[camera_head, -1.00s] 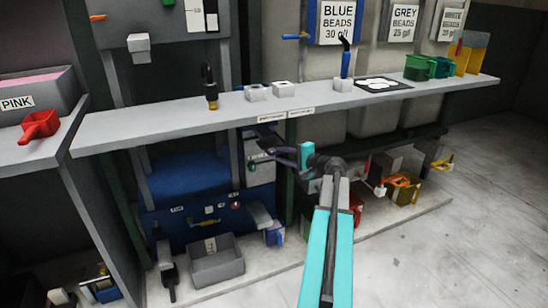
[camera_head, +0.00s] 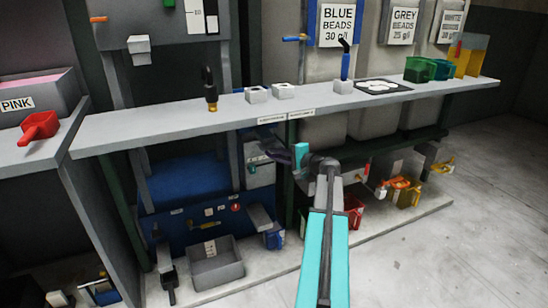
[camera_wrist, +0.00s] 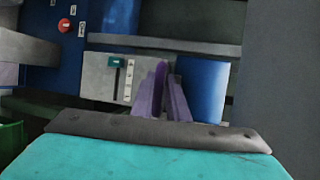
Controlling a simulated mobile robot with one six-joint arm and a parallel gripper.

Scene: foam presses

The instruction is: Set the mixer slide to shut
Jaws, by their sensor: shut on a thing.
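A slide with a teal knob (camera_wrist: 116,62) sits at the upper end of a dark vertical slot in a pale grey plate (camera_wrist: 97,76), with a strip of small marks beside the slot. The plate also shows below the shelf in the head view (camera_head: 262,176), partly behind my gripper. My gripper (camera_head: 276,151) is in front of the plate's upper part. In the wrist view its purple fingers (camera_wrist: 163,78) are close together, right of the slot and apart from the knob. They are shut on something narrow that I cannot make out.
The long grey shelf (camera_head: 230,113) runs above my gripper. A blue panel (camera_head: 180,228) with a red button (camera_head: 235,208) is lower left, with a grey bin (camera_head: 216,268) below. A red container (camera_head: 354,208) stands to the right. The floor at right is clear.

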